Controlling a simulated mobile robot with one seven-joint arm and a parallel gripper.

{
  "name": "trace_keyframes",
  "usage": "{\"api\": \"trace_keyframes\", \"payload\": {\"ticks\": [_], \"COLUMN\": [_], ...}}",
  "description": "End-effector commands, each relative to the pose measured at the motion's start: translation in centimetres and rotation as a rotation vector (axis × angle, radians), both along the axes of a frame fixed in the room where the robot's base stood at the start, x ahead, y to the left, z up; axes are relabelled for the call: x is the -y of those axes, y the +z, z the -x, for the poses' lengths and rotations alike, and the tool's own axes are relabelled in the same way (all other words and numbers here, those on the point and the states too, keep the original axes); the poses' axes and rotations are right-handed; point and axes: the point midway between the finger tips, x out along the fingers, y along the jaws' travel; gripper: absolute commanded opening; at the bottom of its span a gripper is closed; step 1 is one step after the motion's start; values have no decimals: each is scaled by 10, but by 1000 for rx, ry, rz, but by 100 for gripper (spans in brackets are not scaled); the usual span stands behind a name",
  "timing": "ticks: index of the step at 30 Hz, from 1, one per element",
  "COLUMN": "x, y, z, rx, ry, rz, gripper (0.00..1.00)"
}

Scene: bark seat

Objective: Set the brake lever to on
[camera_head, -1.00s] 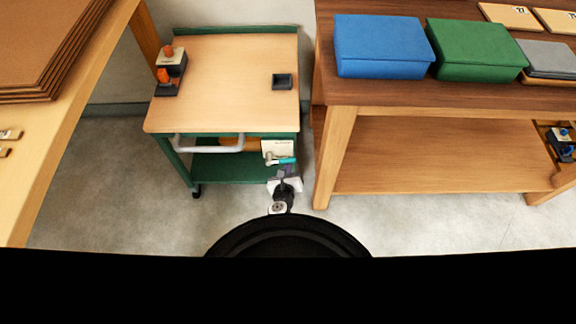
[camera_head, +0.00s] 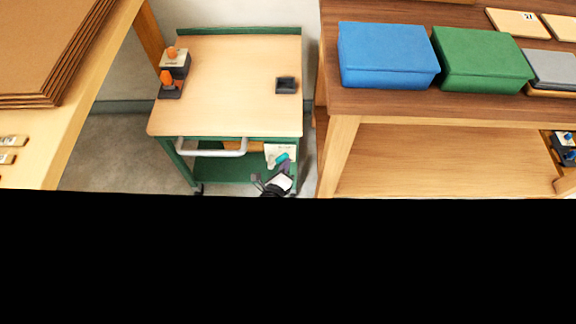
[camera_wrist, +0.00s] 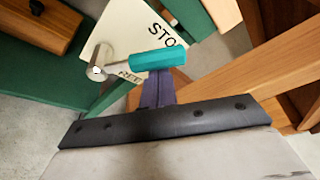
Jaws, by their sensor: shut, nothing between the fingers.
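The brake lever has a teal grip (camera_wrist: 158,60) on a metal arm with a round pivot (camera_wrist: 98,65). It is mounted on a cream plate (camera_wrist: 125,28) reading "STO…" above the grip and what looks like "FREE" below, both partly hidden. The teal grip also shows small in the head view (camera_head: 282,159), tilted up to the right, on the cart's front right. My gripper (camera_wrist: 157,90) is shut and empty, its purple fingers right at the grip's underside; I cannot tell whether they touch. The gripper also shows in the head view (camera_head: 286,168).
The green cart has a wooden top (camera_head: 230,80) with an orange-knobbed device (camera_head: 173,73) and a small dark tray (camera_head: 286,86). A white handle (camera_head: 212,152) juts from its front. A wooden bench (camera_head: 345,150) stands close on the right, a table (camera_head: 90,95) on the left.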

Motion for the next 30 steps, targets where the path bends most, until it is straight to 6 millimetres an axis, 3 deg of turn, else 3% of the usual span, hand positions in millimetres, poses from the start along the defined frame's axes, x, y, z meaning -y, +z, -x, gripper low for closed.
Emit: {"api": "trace_keyframes", "payload": {"ticks": [17, 30], "x": [-28, -36], "y": [16, 20], "z": [0, 0], "rx": [0, -1], "ry": [1, 0], "rz": [468, 469], "gripper": [0, 0]}}
